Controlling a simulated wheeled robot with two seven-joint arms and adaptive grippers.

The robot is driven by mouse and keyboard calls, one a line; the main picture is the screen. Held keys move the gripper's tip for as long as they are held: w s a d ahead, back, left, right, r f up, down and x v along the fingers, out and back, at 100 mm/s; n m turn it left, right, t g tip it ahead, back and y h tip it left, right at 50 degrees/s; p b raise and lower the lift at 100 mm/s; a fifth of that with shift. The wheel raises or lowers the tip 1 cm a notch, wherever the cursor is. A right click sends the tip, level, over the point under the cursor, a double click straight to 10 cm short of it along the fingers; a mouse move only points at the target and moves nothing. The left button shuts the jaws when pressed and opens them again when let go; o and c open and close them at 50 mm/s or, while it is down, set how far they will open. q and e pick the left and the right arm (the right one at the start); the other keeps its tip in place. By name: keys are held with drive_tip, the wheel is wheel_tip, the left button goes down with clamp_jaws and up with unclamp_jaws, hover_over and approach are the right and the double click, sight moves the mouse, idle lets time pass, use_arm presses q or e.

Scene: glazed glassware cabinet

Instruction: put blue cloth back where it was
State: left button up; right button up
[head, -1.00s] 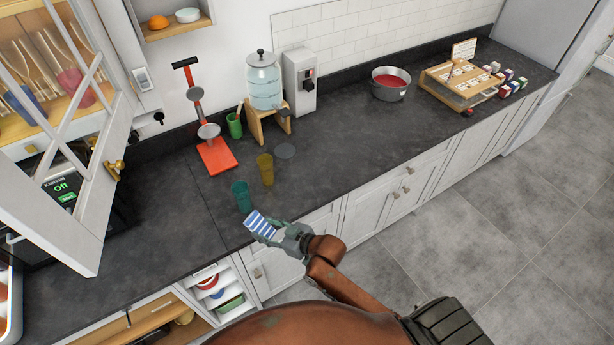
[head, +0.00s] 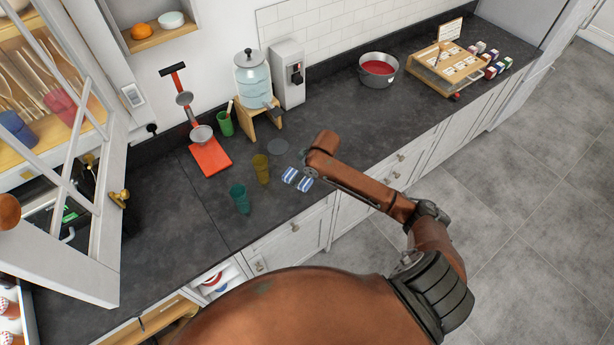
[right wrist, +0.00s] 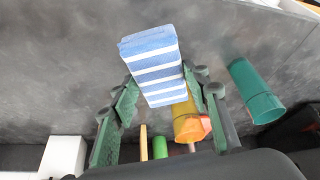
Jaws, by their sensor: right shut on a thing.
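The blue-and-white striped cloth (head: 289,175), a folded block, is in my right gripper (head: 300,177) above the dark counter, to the right of the amber cup. In the right wrist view the cloth (right wrist: 152,62) sits between the green fingers, which are shut on it. My forearm partly hides the gripper in the head view. Whether the cloth touches the counter cannot be told. My left gripper is not in view.
An amber cup (head: 261,168) and a teal cup (head: 239,198) stand left of the cloth. A water dispenser (head: 253,80), red scale (head: 210,157) and pot (head: 378,70) stand farther back. The open glazed door (head: 85,200) is at left.

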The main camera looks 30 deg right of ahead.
drive_tip(key=w+d+f, duration=0.1)
drive_tip(key=f, duration=0.1)
drive_tip(key=w+d+f, duration=0.1)
drive_tip(key=d+f, duration=0.1)
drive_tip(key=w+d+f+p, duration=0.1)
drive_tip(key=d+f, duration=0.1)
drive_tip(key=shift+w, duration=0.15)
drive_tip(key=shift+d+f, duration=0.2)
drive_tip(key=shift+w+d+f, duration=0.15)
drive_tip(key=shift+d+f, duration=0.05)
drive_tip(key=shift+f, duration=0.1)
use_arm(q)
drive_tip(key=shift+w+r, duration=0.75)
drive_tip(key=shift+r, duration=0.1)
use_arm(e)
drive_tip(key=shift+f, duration=1.45)
drive_tip(key=o, duration=1)
drive_tip(key=shift+c, duration=0.2)
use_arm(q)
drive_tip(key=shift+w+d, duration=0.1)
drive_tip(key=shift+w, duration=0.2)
use_arm(e)
drive_tip(key=shift+o, duration=0.3)
drive_tip(key=shift+r, duration=0.1)
